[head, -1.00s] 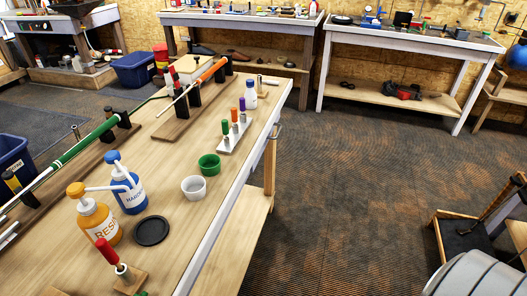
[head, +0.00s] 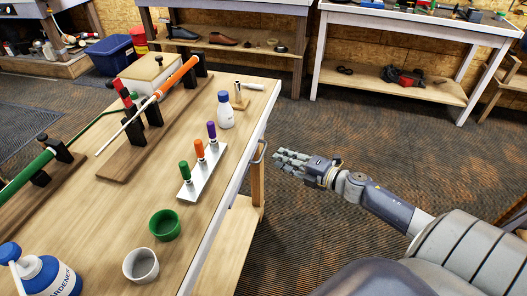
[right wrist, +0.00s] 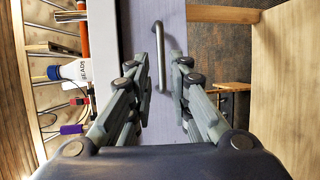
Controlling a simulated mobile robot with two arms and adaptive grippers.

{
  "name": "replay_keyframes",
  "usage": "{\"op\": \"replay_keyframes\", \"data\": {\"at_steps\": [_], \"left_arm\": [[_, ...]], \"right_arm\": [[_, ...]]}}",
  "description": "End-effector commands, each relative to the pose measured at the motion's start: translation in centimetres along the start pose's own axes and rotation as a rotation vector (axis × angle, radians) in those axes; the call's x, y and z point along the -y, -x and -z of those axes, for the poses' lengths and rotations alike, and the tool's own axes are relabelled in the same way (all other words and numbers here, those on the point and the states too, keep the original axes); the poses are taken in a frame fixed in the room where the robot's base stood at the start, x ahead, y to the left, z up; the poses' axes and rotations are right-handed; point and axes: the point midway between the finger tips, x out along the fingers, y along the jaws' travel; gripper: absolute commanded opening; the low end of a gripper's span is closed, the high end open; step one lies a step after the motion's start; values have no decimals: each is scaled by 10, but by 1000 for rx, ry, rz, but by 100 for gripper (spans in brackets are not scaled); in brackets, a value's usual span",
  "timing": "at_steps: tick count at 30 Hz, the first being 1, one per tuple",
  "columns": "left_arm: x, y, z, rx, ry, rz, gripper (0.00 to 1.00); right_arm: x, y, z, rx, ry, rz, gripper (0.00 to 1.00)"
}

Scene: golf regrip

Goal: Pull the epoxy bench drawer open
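The epoxy bench (head: 215,235) runs along the left of the head view. A grey bar handle (head: 259,152) is on its pale side, near the far end. In the right wrist view the handle (right wrist: 158,40) stands out from the lavender drawer front (right wrist: 203,60). The drawer front looks flush with the bench. My right gripper (head: 277,161) is open and empty, just right of the handle. In the right wrist view its spread fingers (right wrist: 163,65) point at the front, with the handle between their lines; contact is not clear. My left gripper is not in view.
On the bench top stand a holder with several capped tubes (head: 202,166), a green cup (head: 165,224), a white cup (head: 141,265) and a white bottle (head: 225,112). A lower wooden shelf (head: 232,232) sits under the bench. The floor (head: 320,115) beyond the gripper is clear.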

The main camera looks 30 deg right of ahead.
Motion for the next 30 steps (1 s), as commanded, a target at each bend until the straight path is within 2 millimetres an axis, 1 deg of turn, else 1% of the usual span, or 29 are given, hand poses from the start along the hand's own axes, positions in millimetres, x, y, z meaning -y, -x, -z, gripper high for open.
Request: {"op": "replay_keyframes", "data": {"at_steps": [1, 5, 9, 15, 21, 30], "left_arm": [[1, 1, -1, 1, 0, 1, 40], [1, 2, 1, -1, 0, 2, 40], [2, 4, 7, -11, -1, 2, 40], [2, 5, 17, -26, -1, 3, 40], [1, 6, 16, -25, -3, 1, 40], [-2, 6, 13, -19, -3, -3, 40]], "right_arm": [[-3, -9, -1, 2, 1, -4, 18], [-2, -28, -1, 2, -1, -2, 18], [-1, -48, -1, 3, -2, -2, 18], [0, -72, -1, 4, -4, 0, 18], [0, -84, -1, 3, -3, 1, 18], [1, -85, -1, 2, -3, 2, 18]]}}
